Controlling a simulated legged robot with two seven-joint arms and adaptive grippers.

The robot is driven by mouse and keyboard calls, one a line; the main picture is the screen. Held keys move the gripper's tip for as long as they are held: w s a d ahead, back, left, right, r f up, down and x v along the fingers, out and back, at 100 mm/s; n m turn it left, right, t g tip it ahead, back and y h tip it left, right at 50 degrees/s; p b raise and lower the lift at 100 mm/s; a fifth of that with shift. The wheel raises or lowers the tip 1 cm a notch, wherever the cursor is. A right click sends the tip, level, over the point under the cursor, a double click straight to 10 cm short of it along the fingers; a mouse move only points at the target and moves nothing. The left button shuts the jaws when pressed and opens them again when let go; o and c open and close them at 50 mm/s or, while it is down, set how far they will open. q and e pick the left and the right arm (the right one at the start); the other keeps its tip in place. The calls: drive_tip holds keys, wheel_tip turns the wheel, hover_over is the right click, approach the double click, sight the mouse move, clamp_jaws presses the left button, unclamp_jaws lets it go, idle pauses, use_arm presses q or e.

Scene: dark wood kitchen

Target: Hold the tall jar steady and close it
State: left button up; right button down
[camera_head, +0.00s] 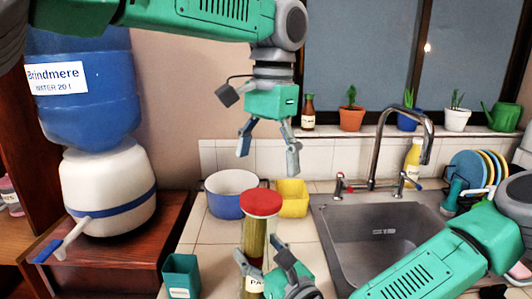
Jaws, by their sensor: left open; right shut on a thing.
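The tall jar (255,238) stands upright on the counter in the head view, clear with yellow-green contents and a partly hidden label. A red lid (262,202) is at its top; I cannot tell whether it is fully seated. My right gripper (262,268) comes in from the lower right and is shut on the jar's lower part, hiding some of it. My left gripper (268,160) hangs from above, fingers pointing down and spread apart. It is empty, above the red lid and apart from it.
A blue and white pot (232,204) and a yellow container (291,199) stand just behind the jar. A teal cup (181,276) is to its left. The sink (375,235) and tap (376,150) are to the right; a water dispenser (108,190) stands far left.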

sight(262, 197)
use_arm(q)
drive_tip(key=n, duration=0.3)
drive_tip(key=shift+r+n, duration=0.4)
drive_tip(key=shift+s+a+f, duration=0.1)
drive_tip(key=shift+a+f, duration=0.1)
drive_tip(key=shift+f, duration=1.8)
drive_tip(key=shift+s+a+f, duration=0.1)
drive_tip(key=shift+a+f, duration=0.05)
drive_tip(key=shift+f, duration=1.85)
drive_tip(key=c, duration=1.2)
drive_tip(key=shift+m, duration=0.5)
drive_tip(key=shift+c, duration=0.2)
drive_tip(key=o, duration=1.3)
drive_tip(key=shift+c, duration=0.2)
